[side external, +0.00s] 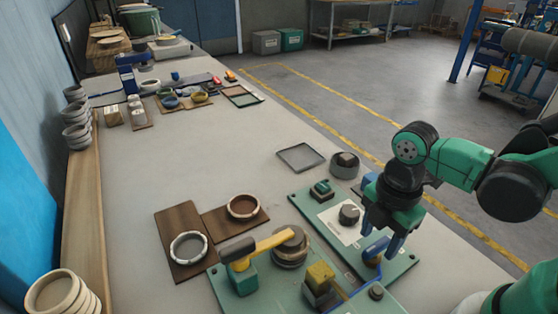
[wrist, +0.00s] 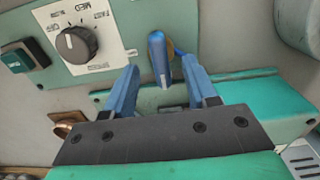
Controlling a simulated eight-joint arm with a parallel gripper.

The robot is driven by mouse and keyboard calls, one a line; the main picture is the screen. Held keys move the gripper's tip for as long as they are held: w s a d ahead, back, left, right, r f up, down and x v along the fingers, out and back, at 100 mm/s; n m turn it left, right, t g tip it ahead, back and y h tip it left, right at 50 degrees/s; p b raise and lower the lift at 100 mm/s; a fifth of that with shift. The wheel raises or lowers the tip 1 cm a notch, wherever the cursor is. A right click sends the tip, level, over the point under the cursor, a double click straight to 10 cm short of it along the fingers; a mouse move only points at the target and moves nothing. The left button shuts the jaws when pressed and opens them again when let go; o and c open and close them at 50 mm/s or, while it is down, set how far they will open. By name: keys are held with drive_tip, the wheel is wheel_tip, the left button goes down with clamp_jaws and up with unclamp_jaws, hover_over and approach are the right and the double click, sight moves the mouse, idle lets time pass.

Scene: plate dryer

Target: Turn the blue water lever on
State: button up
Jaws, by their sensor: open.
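The blue water lever (side external: 376,248) sits on the right edge of a green panel, close below my gripper in the side external view. In the wrist view the blue lever (wrist: 158,58) stands upright in the picture, with a brass part behind it. My gripper (side external: 384,236) is open and points down at the lever. In the wrist view its blue fingers (wrist: 158,88) are apart, one to each side of the lever's lower end. I cannot tell whether either finger touches the lever.
A black dial (side external: 349,214) on a white plate is just left of my gripper, with a green-topped switch (side external: 322,189) behind. A yellow-handled lever (side external: 262,245) and a yellow block (side external: 320,277) stand to the left. The grey tabletop (side external: 240,150) beyond is largely clear.

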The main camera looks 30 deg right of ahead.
sight(377, 241)
drive_tip(key=shift+r, duration=2.25)
drive_tip(key=shift+w+d+m, duration=0.1)
drive_tip(key=shift+w+m, duration=0.05)
drive_tip(key=shift+m, duration=0.45)
drive_tip(key=w+d+r+m+t, duration=0.3)
drive_tip(key=m+t, duration=0.4)
drive_tip(key=m, duration=1)
drive_tip(key=shift+w+d+r, duration=0.4)
drive_tip(key=shift+w+r, duration=0.2)
drive_tip(key=shift+w, duration=0.55)
